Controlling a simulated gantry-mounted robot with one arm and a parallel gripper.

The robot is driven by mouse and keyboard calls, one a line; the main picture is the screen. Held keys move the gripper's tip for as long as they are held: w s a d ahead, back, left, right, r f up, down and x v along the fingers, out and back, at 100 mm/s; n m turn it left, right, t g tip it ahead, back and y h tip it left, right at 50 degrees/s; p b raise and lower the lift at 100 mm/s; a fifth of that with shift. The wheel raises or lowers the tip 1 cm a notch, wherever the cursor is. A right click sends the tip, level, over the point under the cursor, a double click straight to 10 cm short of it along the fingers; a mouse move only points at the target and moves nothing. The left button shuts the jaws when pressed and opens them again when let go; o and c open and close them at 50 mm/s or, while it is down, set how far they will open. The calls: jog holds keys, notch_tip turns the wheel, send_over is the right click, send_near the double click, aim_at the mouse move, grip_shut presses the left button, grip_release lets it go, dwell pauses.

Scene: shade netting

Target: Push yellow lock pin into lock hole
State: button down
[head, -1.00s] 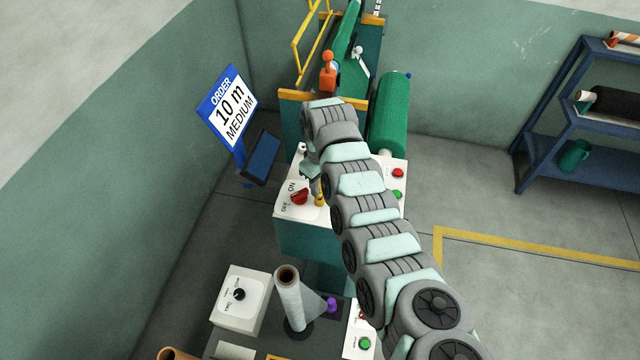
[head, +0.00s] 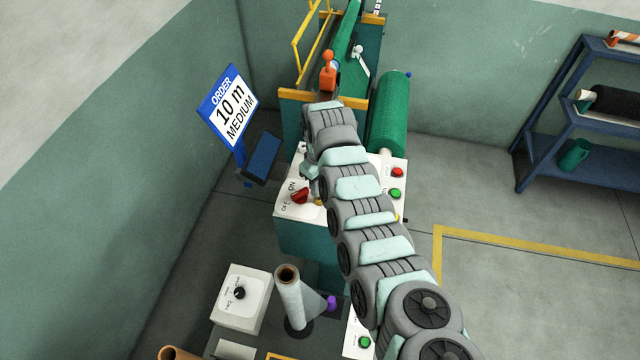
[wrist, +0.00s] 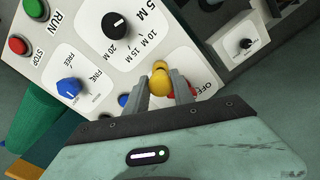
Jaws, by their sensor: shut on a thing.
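The yellow lock pin (wrist: 160,84) shows in the wrist view as a rounded knob between my two fingers. My gripper (wrist: 158,92) is shut on it above the white control panel (wrist: 95,60). A smaller yellow rounded part (wrist: 160,65) shows just beyond the knob. I cannot make out the lock hole or how deep the pin sits. In the head view my arm hides most of the gripper, and only a sliver of yellow shows beside the red OFF/ON knob (head: 300,195).
The panel carries a black length dial (wrist: 115,25), a blue knob (wrist: 68,87) and red and green buttons (wrist: 18,45). The red knob sits close beside my fingers. A green netting roll (head: 388,115) lies behind.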

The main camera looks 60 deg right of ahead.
jog(key=shift+f+b, duration=0.3)
jog(key=shift+f, duration=0.55)
dwell(0.8)
jog(key=shift+f, duration=0.25)
jog(key=c, duration=1)
grip_release()
notch_tip(320, 180, up, 10)
jog(key=shift+d+f+b, duration=0.1)
jog(key=shift+f+b, duration=0.15)
jog(key=shift+b, duration=0.2)
jog(key=shift+r+p, duration=0.4)
jog(key=shift+r, duration=0.25)
